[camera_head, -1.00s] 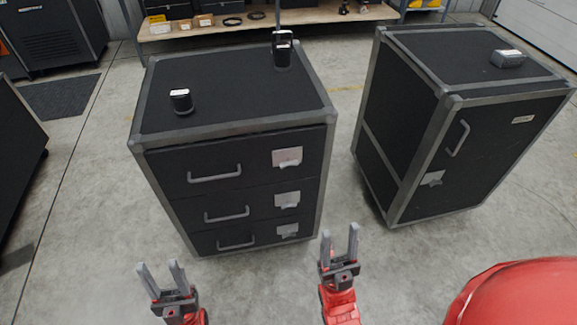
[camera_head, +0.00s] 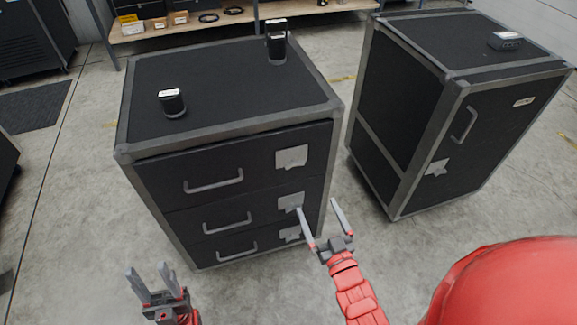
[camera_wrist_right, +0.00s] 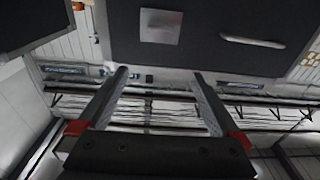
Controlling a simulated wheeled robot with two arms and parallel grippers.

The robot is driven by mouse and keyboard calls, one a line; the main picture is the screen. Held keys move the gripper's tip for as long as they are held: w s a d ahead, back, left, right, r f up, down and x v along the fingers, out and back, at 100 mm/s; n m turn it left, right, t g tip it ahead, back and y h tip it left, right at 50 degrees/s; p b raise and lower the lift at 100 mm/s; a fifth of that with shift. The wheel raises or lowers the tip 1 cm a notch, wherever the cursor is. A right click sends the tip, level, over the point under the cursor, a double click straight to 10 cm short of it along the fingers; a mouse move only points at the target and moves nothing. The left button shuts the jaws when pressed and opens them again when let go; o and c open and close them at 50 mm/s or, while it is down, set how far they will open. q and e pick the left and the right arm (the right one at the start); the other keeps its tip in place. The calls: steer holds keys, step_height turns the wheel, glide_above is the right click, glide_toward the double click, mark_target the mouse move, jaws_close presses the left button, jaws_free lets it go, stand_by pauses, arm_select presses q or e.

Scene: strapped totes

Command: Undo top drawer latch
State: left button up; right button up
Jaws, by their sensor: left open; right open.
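A black drawer case (camera_head: 150,75) with grey edges stands ahead in the head view, with three drawers. The top drawer (camera_head: 225,158) has a grey bar handle (camera_head: 213,182) and a pale square latch (camera_head: 291,158) at its right; it looks closed. The lower drawers have similar latches, partly behind my right gripper. My right gripper (camera_head: 319,212) is open and empty, below and right of the top latch, apart from it. In the right wrist view, a latch plate (camera_wrist_right: 160,26) and a handle (camera_wrist_right: 252,41) show beyond the open fingers. My left gripper (camera_head: 148,278) is open and empty, low in front of the case.
A second black case (camera_head: 405,110) with a door handle stands at the right, across a floor gap. Two small dark devices (camera_head: 172,103) (camera_head: 277,45) stand on the drawer case. A shelf (camera_head: 235,20) is behind.

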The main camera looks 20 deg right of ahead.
mark_target(296, 166)
steer(key=shift+g, duration=0.5)
steer(key=w, duration=0.5)
steer(key=w+f+p, duration=0.1)
steer(key=w, duration=1.1)
steer(key=shift+w+a+f+p, duration=0.15)
steer(key=shift+a+f+p, duration=0.15)
steer(key=shift+f, duration=0.1)
steer(key=c, duration=1.3)
